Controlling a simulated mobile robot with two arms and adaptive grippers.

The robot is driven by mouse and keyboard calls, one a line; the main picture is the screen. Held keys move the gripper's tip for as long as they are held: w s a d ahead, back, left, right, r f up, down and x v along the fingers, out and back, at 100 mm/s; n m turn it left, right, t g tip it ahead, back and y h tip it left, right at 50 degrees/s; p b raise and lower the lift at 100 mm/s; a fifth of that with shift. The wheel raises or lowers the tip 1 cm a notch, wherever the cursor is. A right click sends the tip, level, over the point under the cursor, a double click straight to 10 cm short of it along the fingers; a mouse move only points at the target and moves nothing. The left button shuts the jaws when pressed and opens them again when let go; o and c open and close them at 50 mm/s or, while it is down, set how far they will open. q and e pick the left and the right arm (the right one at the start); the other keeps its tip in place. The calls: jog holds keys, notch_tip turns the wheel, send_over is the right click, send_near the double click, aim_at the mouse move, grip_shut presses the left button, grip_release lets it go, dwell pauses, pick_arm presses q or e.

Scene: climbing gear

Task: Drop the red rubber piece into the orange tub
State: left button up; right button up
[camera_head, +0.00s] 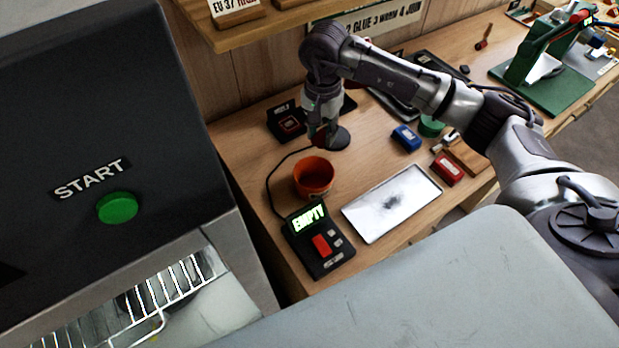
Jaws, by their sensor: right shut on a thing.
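The orange tub (315,189) stands upright on the wooden bench, with its open top toward me. My right gripper (324,137) points down above the bench, just behind the tub in the picture. It is shut on a small red thing (320,134), likely the red rubber piece; only a sliver of it shows between the fingers. I cannot tell how high it is above the bench. My left gripper is not in view.
In front of the tub is a black device (320,262) with a lit "EMPTY" display. A white tray (412,218) lies right of it. Blue (406,138) and red (447,169) blocks lie farther right. A dark machine (100,130) with a green START button fills the left.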

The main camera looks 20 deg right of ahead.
notch_tip(320, 180, down, 4)
jog(key=shift+a+r+b, duration=0.1)
jog(key=shift+r+b, duration=0.15)
jog(key=shift+b, duration=0.3)
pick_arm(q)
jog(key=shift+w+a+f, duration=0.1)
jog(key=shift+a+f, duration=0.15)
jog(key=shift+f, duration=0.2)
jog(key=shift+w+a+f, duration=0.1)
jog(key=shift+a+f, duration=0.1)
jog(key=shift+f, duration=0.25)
pick_arm(e)
jog(key=shift+f, duration=0.7)
jog(key=o, duration=0.9)
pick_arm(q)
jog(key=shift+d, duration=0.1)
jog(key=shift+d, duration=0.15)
pick_arm(e)
notch_tip(320, 180, up, 12)
